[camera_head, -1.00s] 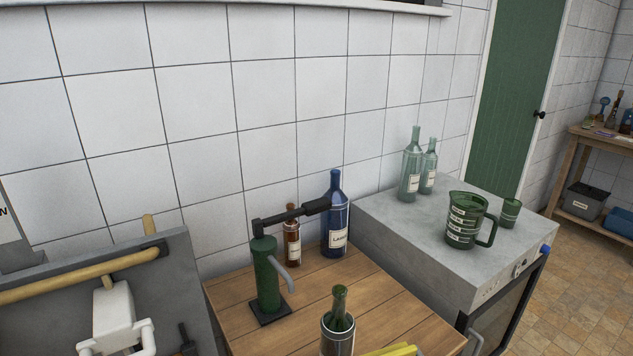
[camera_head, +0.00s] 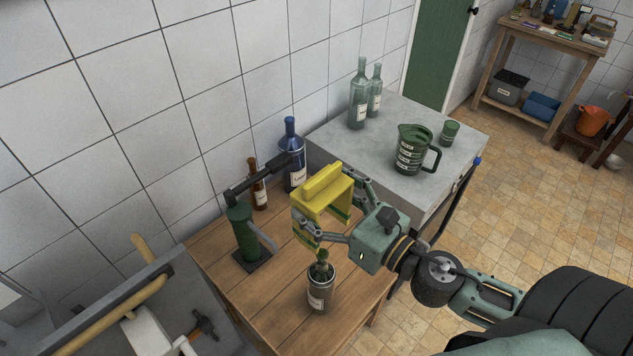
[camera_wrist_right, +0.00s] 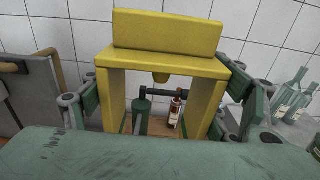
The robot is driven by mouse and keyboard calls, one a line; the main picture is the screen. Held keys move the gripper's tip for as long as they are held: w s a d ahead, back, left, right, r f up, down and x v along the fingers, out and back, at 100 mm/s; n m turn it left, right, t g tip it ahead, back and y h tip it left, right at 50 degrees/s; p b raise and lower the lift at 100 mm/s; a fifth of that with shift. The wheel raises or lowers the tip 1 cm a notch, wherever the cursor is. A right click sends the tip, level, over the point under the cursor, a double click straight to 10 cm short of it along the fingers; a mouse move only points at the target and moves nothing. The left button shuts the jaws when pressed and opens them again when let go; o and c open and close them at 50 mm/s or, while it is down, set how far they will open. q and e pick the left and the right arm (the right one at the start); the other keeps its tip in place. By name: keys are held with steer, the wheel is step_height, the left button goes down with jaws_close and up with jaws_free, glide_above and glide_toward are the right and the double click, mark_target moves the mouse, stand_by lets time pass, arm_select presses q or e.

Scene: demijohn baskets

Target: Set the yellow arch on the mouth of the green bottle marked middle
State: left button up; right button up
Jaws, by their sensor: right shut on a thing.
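The yellow arch (camera_head: 322,192) is held by my right gripper (camera_head: 338,210), whose fingers are shut on its two legs. The arch is upright, its thick bar on top, above the wooden table. In the right wrist view the arch (camera_wrist_right: 168,34) fills the middle, with a short yellow peg under its crossbar. A green bottle (camera_head: 322,262) stands in a metal holder (camera_head: 320,291) with a white label too small to read. Its neck shows just below the arch in the head view; the gap between them cannot be judged. My left gripper is out of view.
A green corking press (camera_head: 244,235) with a dark lever stands left of the arch. A brown bottle (camera_head: 258,186) and blue bottle (camera_head: 293,158) stand behind. A grey cabinet (camera_head: 440,113) at right carries clear bottles and a green jug (camera_head: 411,150).

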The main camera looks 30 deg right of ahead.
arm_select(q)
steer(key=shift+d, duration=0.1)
arm_select(e)
steer(key=shift+s+d, duration=0.1)
steer(key=shift+r, duration=0.1)
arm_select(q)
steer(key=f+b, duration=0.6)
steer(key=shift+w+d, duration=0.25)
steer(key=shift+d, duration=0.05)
arm_select(e)
step_height(320, 180, down, 7)
arm_select(q)
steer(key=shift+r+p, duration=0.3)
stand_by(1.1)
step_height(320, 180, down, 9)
steer(key=b, duration=0.9)
arm_select(e)
step_height(320, 180, down, 10)
steer(key=shift+r, duration=0.15)
stand_by(3.2)
